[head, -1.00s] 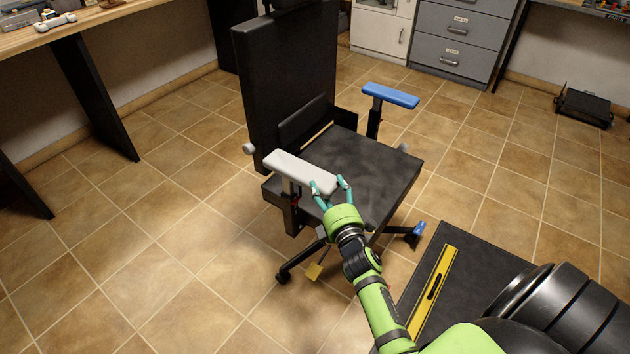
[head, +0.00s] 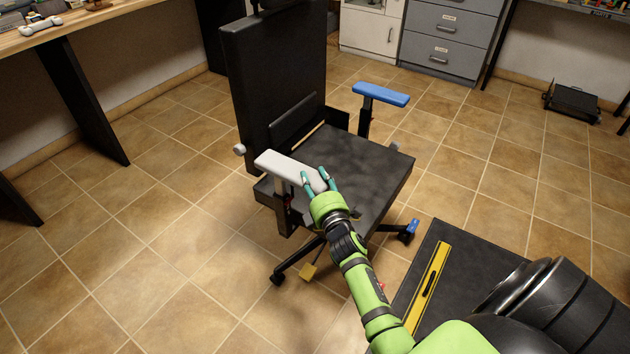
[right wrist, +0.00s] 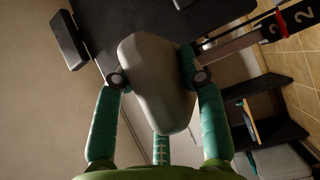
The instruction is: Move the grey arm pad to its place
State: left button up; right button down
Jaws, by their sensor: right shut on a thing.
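The grey arm pad (head: 288,168) sits at the top of the near armrest post (head: 281,207) of the black chair (head: 345,175). I cannot tell whether it is seated on the post or just above it. My right gripper (head: 315,180) is shut on the pad's near end, coming from the lower right. In the right wrist view the pad (right wrist: 158,85) lies between the teal fingers (right wrist: 158,80), one on each side. The blue arm pad (head: 381,94) is on the chair's far armrest. My left gripper is not in view.
A black mat (head: 460,275) with a yellow level (head: 429,288) lies at the lower right. A workbench (head: 60,38) stands at the left and grey drawers (head: 450,40) at the back. A black case (head: 572,102) is on the floor at the right. Tiled floor around the chair is open.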

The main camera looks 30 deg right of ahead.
pick_arm(q)
jog(key=b, duration=0.2)
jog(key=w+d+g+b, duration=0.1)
jog(key=b, duration=0.2)
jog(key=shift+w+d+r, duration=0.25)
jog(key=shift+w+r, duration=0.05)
pick_arm(e)
notch_tip(320, 180, down, 7)
jog(key=shift+r, duration=0.2)
jog(key=shift+s, duration=0.1)
jog(key=c, duration=0.7)
grip_release()
jog(key=shift+f, duration=0.15)
jog(key=v, duration=1.2)
